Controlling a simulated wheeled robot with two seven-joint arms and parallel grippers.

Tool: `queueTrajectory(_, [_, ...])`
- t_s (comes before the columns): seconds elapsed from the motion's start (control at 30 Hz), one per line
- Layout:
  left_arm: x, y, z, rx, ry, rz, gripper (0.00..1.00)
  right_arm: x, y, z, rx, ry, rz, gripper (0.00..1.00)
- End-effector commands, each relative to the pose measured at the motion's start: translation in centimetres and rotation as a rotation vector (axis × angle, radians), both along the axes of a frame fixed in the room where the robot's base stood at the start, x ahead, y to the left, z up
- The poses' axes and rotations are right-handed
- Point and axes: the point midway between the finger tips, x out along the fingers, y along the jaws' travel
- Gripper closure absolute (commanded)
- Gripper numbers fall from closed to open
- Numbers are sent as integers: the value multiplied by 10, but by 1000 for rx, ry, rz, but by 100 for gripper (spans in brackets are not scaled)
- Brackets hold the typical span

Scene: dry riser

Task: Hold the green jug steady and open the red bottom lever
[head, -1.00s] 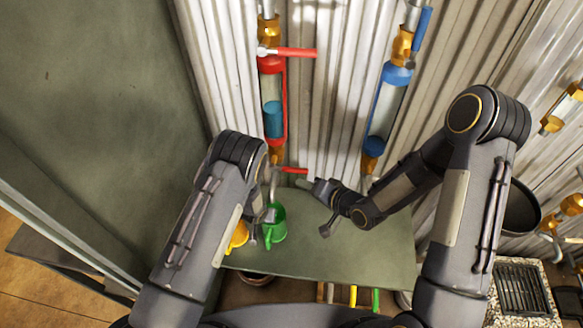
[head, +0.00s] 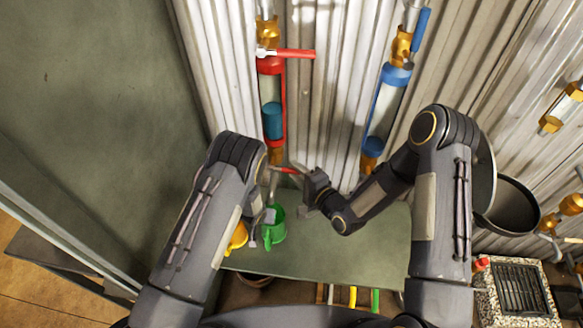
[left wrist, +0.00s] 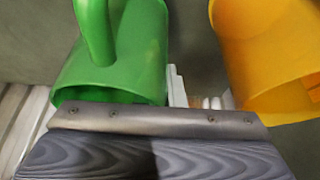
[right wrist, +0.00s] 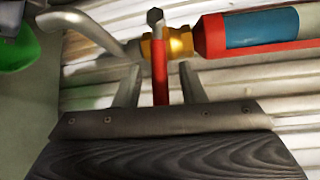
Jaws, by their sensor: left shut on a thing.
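The green jug (head: 275,235) stands on the grey-green surface below the red-trimmed tube, and its handle shows large in the left wrist view (left wrist: 98,30). My left gripper (head: 268,216) is shut on the jug near its rim; its fingertips are mostly hidden. The red bottom lever (head: 284,170) sticks out to the right from the brass valve under the tube. In the right wrist view the lever (right wrist: 160,72) stands between the two fingers of my right gripper (right wrist: 160,85). That gripper is open, with a gap on both sides of the lever.
A yellow jug (head: 237,238) stands just left of the green one. A bent grey spout (right wrist: 90,30) leaves the brass valve (right wrist: 170,45). A red top lever (head: 295,53) and a blue-trimmed tube (head: 385,110) are on the corrugated wall. The shelf's right part (head: 370,245) is clear.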

Motion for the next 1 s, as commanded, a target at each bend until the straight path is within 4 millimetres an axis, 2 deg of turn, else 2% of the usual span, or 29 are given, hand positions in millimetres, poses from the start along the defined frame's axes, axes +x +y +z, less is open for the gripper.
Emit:
queueTrajectory(0.2, [0, 0, 0, 0, 0, 0, 100, 19, 14, -4, 0, 1, 1, 63])
queueTrajectory(0.53, [0, 0, 0, 0, 0, 0, 100, 22, 16, -4, -1, 1, 0, 63])
queueTrajectory(0.57, [0, 0, 0, 0, 0, 0, 100, 22, 16, -4, -1, 1, 0, 64])
queueTrajectory(0.83, [0, 0, 0, 0, 0, 0, 100, 22, 16, -4, 0, 0, 0, 100])
queueTrajectory(1.0, [0, 0, 0, 0, 0, 0, 100, 22, 16, -4, 0, 0, 0, 100])
